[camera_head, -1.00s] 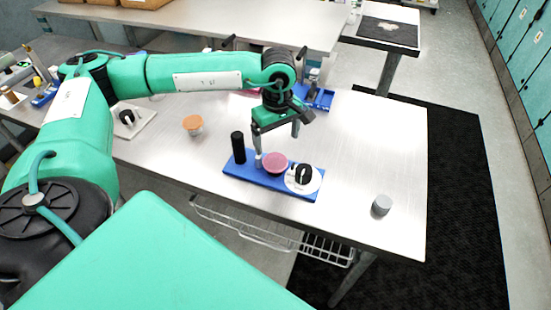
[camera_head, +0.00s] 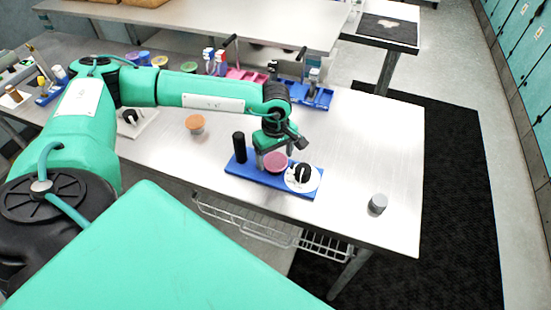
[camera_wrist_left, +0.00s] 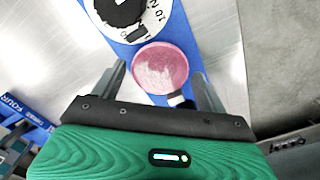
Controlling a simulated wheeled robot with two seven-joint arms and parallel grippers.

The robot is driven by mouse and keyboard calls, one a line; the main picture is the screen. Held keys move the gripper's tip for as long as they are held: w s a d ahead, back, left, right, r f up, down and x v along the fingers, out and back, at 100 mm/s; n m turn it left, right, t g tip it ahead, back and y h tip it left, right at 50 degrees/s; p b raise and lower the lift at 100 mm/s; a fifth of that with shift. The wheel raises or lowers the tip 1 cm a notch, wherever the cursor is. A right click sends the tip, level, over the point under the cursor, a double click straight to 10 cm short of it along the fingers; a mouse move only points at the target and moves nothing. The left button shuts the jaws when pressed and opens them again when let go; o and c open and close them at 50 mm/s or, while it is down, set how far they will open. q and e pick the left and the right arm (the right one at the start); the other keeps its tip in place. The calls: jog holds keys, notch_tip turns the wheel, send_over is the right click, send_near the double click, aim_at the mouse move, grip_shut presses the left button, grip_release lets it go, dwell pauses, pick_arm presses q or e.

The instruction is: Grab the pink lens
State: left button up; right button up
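The pink lens (camera_head: 275,161) is a round pink disc on the blue base (camera_head: 240,172) on the near metal table. It stands between a black upright cylinder (camera_head: 239,147) and a white dial with a black knob (camera_head: 303,175). My left gripper (camera_head: 273,148) is low over the base, at the lens. In the left wrist view the pink lens (camera_wrist_left: 160,68) lies between the two spread fingers (camera_wrist_left: 159,82), with visible gaps on both sides. The lens's underside is hidden. My right gripper is in neither current view.
An orange round piece (camera_head: 195,124) stands left of the base and a grey cylinder (camera_head: 377,204) near the right table edge. Blue (camera_head: 318,98) and pink (camera_head: 240,74) trays sit behind. The table's right side is mostly clear.

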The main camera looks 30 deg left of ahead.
pick_arm(q)
jog(key=c, duration=0.7)
jog(key=shift+o, duration=0.2)
jog(key=shift+r, duration=0.15)
